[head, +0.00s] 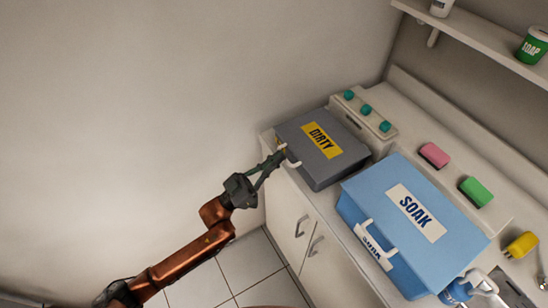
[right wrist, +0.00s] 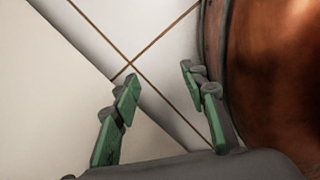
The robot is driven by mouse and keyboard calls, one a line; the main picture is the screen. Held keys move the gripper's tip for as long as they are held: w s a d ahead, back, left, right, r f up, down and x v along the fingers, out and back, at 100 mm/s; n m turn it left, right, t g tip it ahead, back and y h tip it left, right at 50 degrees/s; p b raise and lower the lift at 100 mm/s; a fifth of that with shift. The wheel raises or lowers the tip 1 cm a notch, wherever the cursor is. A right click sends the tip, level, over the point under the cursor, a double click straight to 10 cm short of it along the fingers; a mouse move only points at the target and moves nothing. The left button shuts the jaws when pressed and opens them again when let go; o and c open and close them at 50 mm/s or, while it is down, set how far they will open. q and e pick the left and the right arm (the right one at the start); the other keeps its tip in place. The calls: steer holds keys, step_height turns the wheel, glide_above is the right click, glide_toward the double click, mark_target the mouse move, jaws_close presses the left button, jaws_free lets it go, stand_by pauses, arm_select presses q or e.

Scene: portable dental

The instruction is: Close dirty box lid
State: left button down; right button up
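The dirty box (head: 337,176) is grey, with a yellow DIRTY label on its lid (head: 301,129). It stands on the counter left of the blue box. Its lid looks down flat on the box. My left gripper (head: 281,158) is at the box's front left edge, with its fingertips at or very near the handle there. Whether the fingers grip anything is too small to tell. My right gripper (right wrist: 160,85) shows only in the right wrist view. Its green-padded fingers are apart with nothing between them, above the tiled floor.
A blue SOAK box (head: 365,205) stands right of the dirty box. A panel with teal knobs (head: 366,110) is behind the dirty box. Cabinet doors (head: 290,215) are below; a wall shelf (head: 480,38) is above.

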arm_select(q)
steer(key=shift+f, duration=0.35)
arm_select(e)
steer(key=shift+w, duration=0.2)
arm_select(q)
steer(key=shift+f, duration=0.1)
arm_select(e)
steer(key=shift+w+r, duration=0.1)
arm_select(q)
step_height(320, 180, up, 5)
steer(key=a+p, duration=0.1)
steer(key=p, duration=0.3)
steer(key=v, duration=1)
steer(key=shift+s, duration=0.3)
arm_select(e)
steer(key=s, duration=0.3)
steer(key=s+r, duration=0.1)
steer(key=s, duration=0.1)
steer(key=shift+s+d, duration=0.15)
steer(key=shift+d, duration=0.2)
arm_select(q)
steer(key=shift+d, duration=0.1)
